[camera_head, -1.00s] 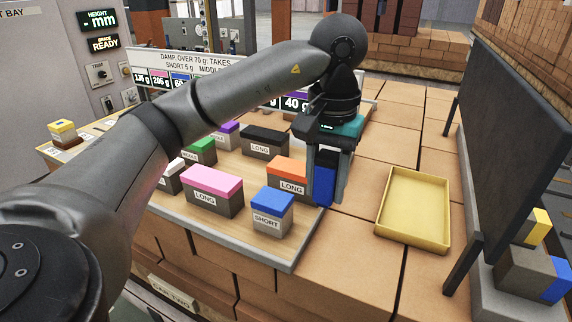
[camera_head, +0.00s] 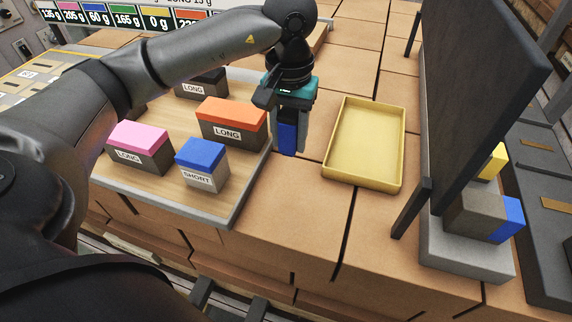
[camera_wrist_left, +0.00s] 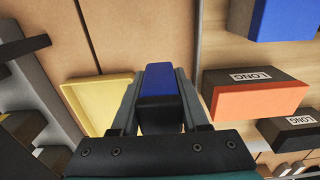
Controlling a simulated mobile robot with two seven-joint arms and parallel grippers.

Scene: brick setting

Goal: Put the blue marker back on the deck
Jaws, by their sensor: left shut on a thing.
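My left gripper (camera_head: 291,136) is shut on a blue marker (camera_head: 287,137), a block with a blue face. In the left wrist view the marker (camera_wrist_left: 158,84) shows blue with a black end, between the two fingers. The gripper is just right of the wooden board (camera_head: 236,205), between it and the yellow tray (camera_head: 329,176). I cannot tell whether the marker touches the bricks. A second blue-topped block labelled SHORT (camera_head: 203,168) stands on the board's front part. My right gripper is not in view.
An orange LONG block (camera_head: 231,122) stands close left of the gripper, and a pink LONG block (camera_head: 140,147) further left. The yellow tray is empty. Bare bricks lie in front.

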